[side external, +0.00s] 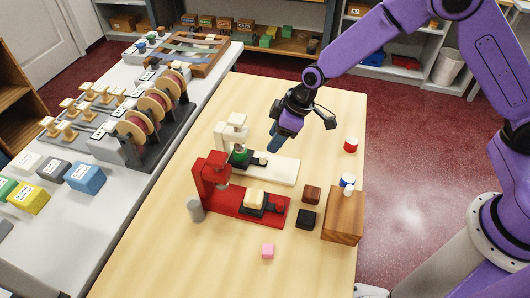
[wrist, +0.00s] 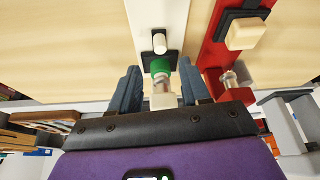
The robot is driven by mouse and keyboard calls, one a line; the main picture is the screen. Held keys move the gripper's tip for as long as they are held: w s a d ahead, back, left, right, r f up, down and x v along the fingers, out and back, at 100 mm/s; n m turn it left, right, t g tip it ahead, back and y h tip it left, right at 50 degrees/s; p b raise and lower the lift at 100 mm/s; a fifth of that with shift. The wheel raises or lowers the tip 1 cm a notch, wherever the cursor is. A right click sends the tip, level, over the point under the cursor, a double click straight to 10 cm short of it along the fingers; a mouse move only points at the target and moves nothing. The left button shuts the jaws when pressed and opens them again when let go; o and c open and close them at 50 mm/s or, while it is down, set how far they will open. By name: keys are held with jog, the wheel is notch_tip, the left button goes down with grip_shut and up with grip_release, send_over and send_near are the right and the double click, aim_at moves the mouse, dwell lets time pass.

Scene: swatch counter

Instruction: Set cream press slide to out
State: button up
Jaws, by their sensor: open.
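The cream press (side external: 234,132) stands on the wooden table with its cream base (side external: 282,170) running to the right. Its black slide (side external: 236,165) sits at the press-head end, with a green piece (side external: 241,155) on it, under the head. A cream knob (side external: 262,158) stands at the slide's outer side. My gripper (side external: 273,138) hangs above the base, fingers down, open and empty. In the wrist view, its blue fingers (wrist: 160,82) appear on either side of the green piece (wrist: 160,66) and press head, with the knob (wrist: 160,44) beyond. Contact cannot be seen.
A red press (side external: 212,170) stands close in front, its slide away from its head, carrying a cream block (side external: 255,198). Table behind the cream press is clear.

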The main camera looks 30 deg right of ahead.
aim_at(264, 156)
jog(key=x, duration=0.7)
jog(key=shift+w+a+f, duration=0.1)
jog(key=shift+f, duration=0.1)
grip_shut()
